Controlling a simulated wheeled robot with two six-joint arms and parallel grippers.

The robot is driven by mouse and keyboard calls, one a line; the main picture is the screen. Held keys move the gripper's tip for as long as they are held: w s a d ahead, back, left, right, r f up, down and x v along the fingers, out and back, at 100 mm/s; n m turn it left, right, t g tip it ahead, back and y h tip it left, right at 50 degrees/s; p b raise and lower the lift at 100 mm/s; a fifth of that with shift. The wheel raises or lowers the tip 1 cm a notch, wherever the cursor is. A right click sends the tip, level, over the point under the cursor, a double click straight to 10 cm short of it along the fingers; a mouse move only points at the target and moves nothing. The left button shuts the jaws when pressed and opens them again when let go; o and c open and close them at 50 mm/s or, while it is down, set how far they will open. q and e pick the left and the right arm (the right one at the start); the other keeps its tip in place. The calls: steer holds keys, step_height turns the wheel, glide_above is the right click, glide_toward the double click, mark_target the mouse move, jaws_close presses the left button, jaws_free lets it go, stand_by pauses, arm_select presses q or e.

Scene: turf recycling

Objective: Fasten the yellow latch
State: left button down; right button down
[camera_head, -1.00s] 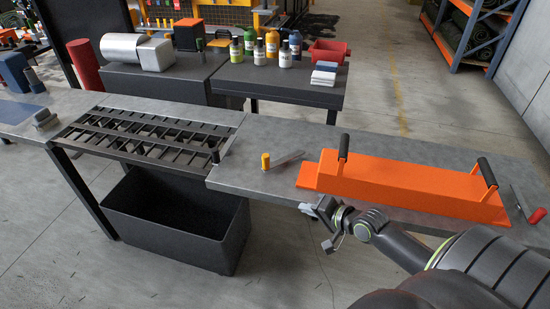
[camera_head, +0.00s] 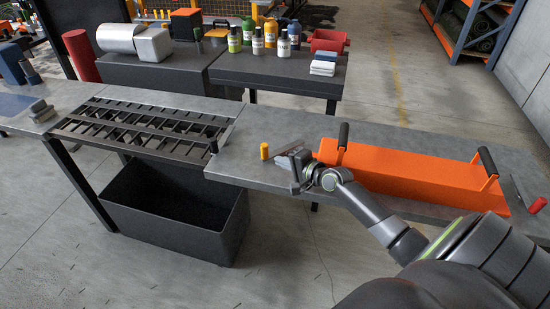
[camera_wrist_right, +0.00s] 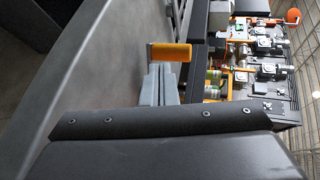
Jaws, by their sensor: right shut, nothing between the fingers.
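The yellow latch (camera_head: 264,151) shows as a small upright yellow knob near the front edge of the grey bench. In the right wrist view, its yellow handle (camera_wrist_right: 170,52) lies across the view just beyond my fingertips. My right gripper (camera_head: 286,154) is shut and empty, just right of the knob and low over the bench. Its shut fingers (camera_wrist_right: 161,72) point at the handle; whether they touch it I cannot tell. The gripper covers most of the grey metal latch arm beside the knob. My left gripper is not in view.
A long orange cover (camera_head: 400,172) with black handles lies right of the latch. A slotted dark grate (camera_head: 140,122) sits left, above a black bin (camera_head: 175,215). A red-handled lever (camera_head: 538,205) is at the far right. Bare bench surface (camera_head: 250,125) surrounds the knob's far side.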

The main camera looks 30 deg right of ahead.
mark_target(267, 154)
steer(key=shift+w+a, duration=0.2)
steer(key=shift+w, duration=0.65)
steer(key=shift+w+a, duration=0.15)
steer(key=shift+w, duration=0.65)
steer(key=shift+r, duration=0.1)
